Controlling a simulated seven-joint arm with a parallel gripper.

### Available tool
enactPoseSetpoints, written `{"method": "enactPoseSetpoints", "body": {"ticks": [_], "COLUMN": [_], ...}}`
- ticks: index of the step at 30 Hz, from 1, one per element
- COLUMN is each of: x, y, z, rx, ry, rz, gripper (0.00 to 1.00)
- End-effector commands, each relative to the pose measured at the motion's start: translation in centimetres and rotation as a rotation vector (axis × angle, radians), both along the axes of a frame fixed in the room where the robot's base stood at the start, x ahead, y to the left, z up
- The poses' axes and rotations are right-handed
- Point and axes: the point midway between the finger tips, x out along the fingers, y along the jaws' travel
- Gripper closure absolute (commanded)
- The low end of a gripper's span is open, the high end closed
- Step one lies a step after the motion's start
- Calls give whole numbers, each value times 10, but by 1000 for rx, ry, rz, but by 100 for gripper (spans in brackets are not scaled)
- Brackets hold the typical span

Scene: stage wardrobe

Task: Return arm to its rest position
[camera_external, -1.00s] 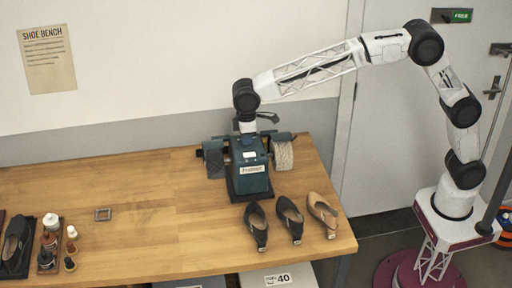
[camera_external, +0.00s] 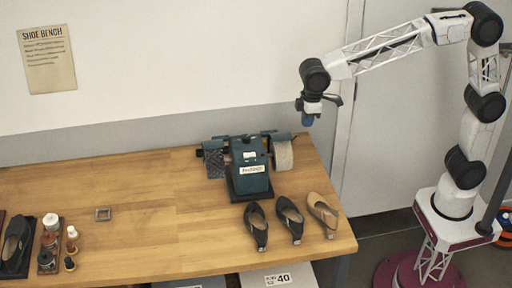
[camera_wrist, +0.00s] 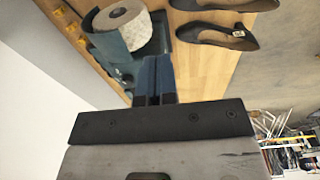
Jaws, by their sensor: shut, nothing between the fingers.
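My gripper (camera_external: 308,119) hangs in the air above the back right corner of the wooden bench, pointing down, with blue fingertips. In the wrist view its two blue fingers (camera_wrist: 154,78) are pressed together with nothing between them. My arm reaches from its stand at the right, up and over to the left. The gripper is to the right of and above the green grinding machine (camera_external: 249,170), apart from it.
The bench (camera_external: 150,215) carries the grinder with its pale wheel (camera_external: 283,155), two black shoes (camera_external: 290,218) and a tan shoe (camera_external: 322,213) at its right end. A wall and door stand behind.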

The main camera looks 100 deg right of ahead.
Motion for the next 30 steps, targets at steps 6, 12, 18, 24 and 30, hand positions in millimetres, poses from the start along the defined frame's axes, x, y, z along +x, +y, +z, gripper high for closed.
{"method": "enactPoseSetpoints", "body": {"ticks": [6, 12, 18, 24, 30], "x": [-61, -115, -169, -223, -276], "y": [10, 18, 25, 31, 37], "z": [9, 12, 9, 2, -11], "rx": [-1, -2, -2, -3, -2], "ry": [-21, -42, -59, -79, -99], "rz": [-1, -2, -4, -6, -6], "gripper": [100, 100, 100, 100, 100]}}
